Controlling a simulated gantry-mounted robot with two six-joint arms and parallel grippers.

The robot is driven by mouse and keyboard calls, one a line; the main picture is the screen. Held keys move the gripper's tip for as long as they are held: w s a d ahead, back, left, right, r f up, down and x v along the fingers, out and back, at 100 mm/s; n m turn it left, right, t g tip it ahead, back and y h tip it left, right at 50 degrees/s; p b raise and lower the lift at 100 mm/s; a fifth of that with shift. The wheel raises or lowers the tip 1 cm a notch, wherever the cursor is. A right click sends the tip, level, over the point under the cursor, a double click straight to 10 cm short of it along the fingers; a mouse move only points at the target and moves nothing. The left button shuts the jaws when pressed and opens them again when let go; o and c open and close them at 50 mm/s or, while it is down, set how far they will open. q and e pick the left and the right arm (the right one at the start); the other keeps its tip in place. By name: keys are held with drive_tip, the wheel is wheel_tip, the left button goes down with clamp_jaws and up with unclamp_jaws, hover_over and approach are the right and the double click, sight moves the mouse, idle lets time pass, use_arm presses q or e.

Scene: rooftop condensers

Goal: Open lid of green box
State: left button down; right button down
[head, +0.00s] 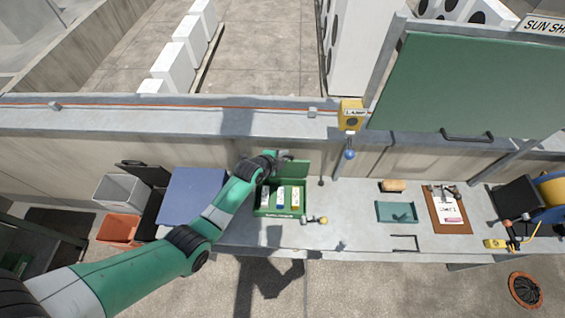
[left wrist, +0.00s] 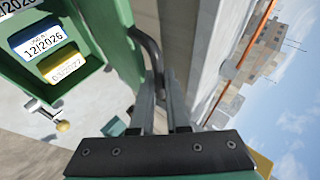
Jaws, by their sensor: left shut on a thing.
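The green box (head: 279,212) stands on the grey bench, with its inside exposed and several labelled packs in it. Its green lid (head: 294,169) is raised at the back edge, roughly upright. In the left wrist view the lid (left wrist: 112,38) rises beside the box's packs, and a dark curved handle (left wrist: 150,48) stands off its face. My left gripper (left wrist: 161,90) is shut on this handle; its fingers partly hide the handle's end. In the head view my left gripper (head: 275,158) is at the lid's upper left, behind the box. My right gripper is not in view.
A ball-ended lever (head: 318,220) sits right of the box. A blue panel (head: 192,196) is at left. A teal tray (head: 397,212) and a clipboard (head: 447,208) lie at right. A low wall (head: 225,122) runs behind; a green board (head: 470,88) overhangs at right.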

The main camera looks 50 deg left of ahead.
use_arm(q)
drive_tip(key=shift+w+a, duration=0.45)
drive_tip(key=shift+a, duration=0.05)
drive_tip(key=c, duration=0.9)
unclamp_jaws()
drive_tip(key=shift+s+f, duration=0.1)
drive_tip(key=shift+f, duration=0.05)
